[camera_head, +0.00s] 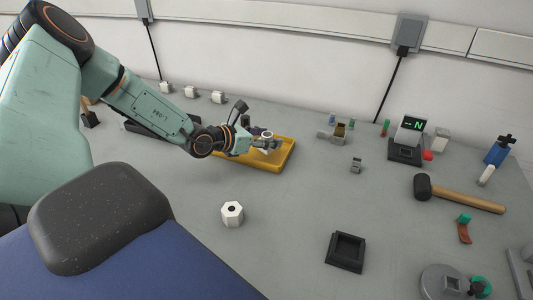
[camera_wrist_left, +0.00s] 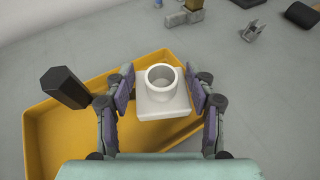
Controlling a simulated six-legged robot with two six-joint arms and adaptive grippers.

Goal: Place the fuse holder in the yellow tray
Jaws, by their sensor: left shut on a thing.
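The yellow tray (camera_head: 284,158) lies on the grey table, in front of the left arm. It fills much of the left wrist view (camera_wrist_left: 45,131). The fuse holder (camera_wrist_left: 163,94), a white square block with a round hollow collar, is between the fingers of my left gripper (camera_wrist_left: 161,98), over the tray. The gripper is shut on it. In the head view my left gripper (camera_head: 268,144) is over the tray, with the white fuse holder (camera_head: 267,136) partly hidden by the fingers. Whether the holder touches the tray floor I cannot tell. My right gripper is not in view.
A dark hexagonal-headed piece (camera_wrist_left: 64,87) stands at the tray's left side. A white hex nut (camera_head: 232,213) and a black square holder (camera_head: 346,252) lie nearer. A mallet (camera_head: 455,192) and a display device (camera_head: 408,138) are at right.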

